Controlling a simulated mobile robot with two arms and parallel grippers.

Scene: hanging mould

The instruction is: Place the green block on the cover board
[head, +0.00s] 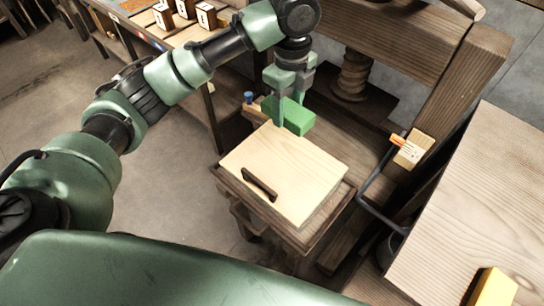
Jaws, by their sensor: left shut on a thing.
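The green block (296,117) is in my left gripper (289,108), which is shut on it from above. The block is at the far edge of the cover board (285,178); whether it touches the board or hangs just above it I cannot tell. The cover board is a pale wooden panel with a dark handle (260,184) near its left side. It lies on a darker wooden frame. My right gripper is not in view.
A wooden press with a screw (353,75) stands behind the board. A bench (480,190) with a yellow block (492,288) is at the right. A shelf with several small wooden blocks is at the upper left. A blue-topped peg (248,97) stands left of the green block.

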